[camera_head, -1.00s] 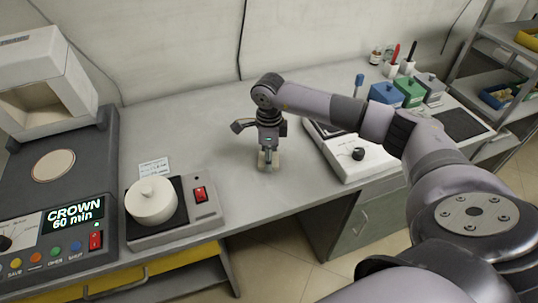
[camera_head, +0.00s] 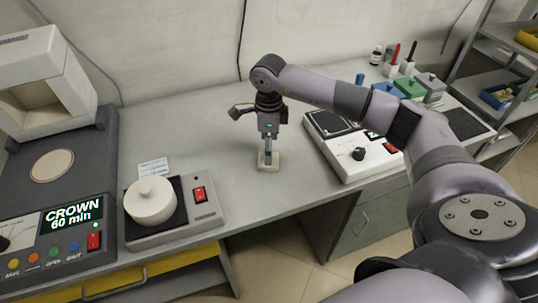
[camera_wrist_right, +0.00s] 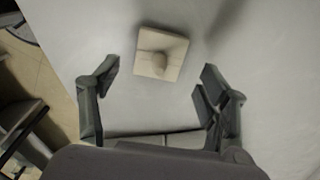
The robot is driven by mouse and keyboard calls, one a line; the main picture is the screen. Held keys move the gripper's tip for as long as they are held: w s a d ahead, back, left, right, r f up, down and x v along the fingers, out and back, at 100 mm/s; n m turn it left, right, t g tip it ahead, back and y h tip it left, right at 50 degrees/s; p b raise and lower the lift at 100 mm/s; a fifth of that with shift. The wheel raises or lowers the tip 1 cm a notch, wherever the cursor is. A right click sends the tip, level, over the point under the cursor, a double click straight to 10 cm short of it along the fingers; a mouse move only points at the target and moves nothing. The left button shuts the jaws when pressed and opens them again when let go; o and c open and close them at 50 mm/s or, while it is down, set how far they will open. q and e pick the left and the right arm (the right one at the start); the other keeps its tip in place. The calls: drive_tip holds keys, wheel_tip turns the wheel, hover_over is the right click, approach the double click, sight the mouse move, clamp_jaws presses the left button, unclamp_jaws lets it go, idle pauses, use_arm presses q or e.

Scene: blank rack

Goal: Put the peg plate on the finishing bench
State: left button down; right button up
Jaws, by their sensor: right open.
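The peg plate (camera_head: 268,164), a small cream square block with a rounded peg on top, stands on the grey bench (camera_head: 235,170) in the head view. It also shows in the right wrist view as a square plate (camera_wrist_right: 171,66) with its knob, just beyond the fingertips. My right gripper (camera_head: 268,147) points down above the plate. In the right wrist view its two fingers (camera_wrist_right: 155,80) are spread apart with nothing between them. The plate is apart from the fingers and rests on the bench. My left gripper is not in view.
A white pot (camera_head: 151,203) on a base with a red switch stands to the left, beside a furnace (camera_head: 52,80) with a "CROWN 60 min" display. A white dial device (camera_head: 360,157) stands to the right. Coloured boxes (camera_head: 409,87) are behind it. Bench around the plate is clear.

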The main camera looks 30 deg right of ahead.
wheel_tip(320, 180, up, 8)
drive_tip(key=shift+b, duration=0.4)
